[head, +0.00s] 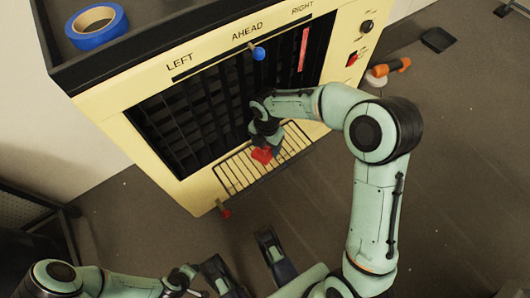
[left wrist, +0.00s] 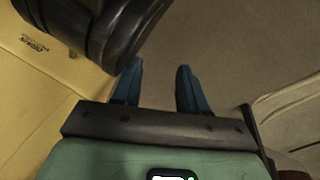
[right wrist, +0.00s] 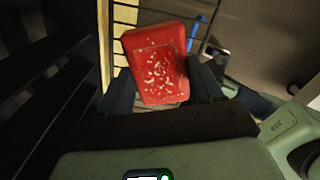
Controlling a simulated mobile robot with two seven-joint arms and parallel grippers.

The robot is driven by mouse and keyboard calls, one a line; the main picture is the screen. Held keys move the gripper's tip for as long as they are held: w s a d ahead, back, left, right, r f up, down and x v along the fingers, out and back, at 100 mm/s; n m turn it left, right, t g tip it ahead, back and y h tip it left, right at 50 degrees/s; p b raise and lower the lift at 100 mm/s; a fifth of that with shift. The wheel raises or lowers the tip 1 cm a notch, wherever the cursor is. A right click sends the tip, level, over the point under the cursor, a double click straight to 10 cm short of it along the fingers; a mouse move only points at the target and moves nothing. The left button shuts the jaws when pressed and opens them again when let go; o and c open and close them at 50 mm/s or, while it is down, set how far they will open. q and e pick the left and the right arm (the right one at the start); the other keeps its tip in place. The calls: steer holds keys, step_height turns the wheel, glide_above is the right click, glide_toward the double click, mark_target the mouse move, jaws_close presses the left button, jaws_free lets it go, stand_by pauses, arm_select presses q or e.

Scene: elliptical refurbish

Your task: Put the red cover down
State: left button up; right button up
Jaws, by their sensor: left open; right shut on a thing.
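The red cover (right wrist: 158,65), a worn rectangular piece with pale scuffs, sits between the fingers of my right gripper (right wrist: 162,84), which is shut on it. In the head view the red cover (head: 262,155) shows as a small red patch under my right gripper (head: 265,146). It is over the slatted ledge (head: 236,180) at the foot of the cream machine; I cannot tell whether it touches. My left gripper (head: 243,262) is open and empty, low in the head view; its two blue fingers stand apart in the left wrist view (left wrist: 160,78).
The cream machine (head: 200,78) has a dark louvred front (head: 178,128) and a blue-knobbed lever (head: 259,53). Blue tape (head: 97,27) lies on its top. A red knob (head: 225,212) sticks out low. An orange tool (head: 391,67) lies to the right. Floor at right is mostly clear.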

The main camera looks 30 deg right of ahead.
mark_target(266, 153)
arm_select(q)
steer(key=shift+g, duration=0.6)
steer(key=shift+s+a+f+b, duration=0.15)
steer(key=shift+s+f+b, duration=0.25)
steer(key=shift+s+f, duration=0.4)
steer(key=shift+s+a+f+b, duration=0.1)
steer(key=shift+s+f+b, duration=0.25)
steer(key=shift+s+f, duration=0.4)
arm_select(e)
steer(key=shift+f, duration=2.45)
arm_select(q)
steer(key=shift+s+r, duration=0.15)
arm_select(e)
steer(key=shift+f, duration=0.1)
steer(key=shift+f, duration=0.15)
steer(key=o, duration=1.2)
steer(key=shift+o, duration=0.2)
step_height(266, 153, up, 12)
steer(key=p, duration=0.3)
steer(key=shift+f, duration=0.1)
arm_select(q)
steer(key=w+d+r+t, duration=0.1)
steer(key=w+r+t, duration=0.1)
steer(key=w+r, duration=0.4)
steer(key=shift+d+p, duration=0.15)
steer(key=shift+p, duration=0.2)
arm_select(e)
steer(key=shift+r, duration=0.35)
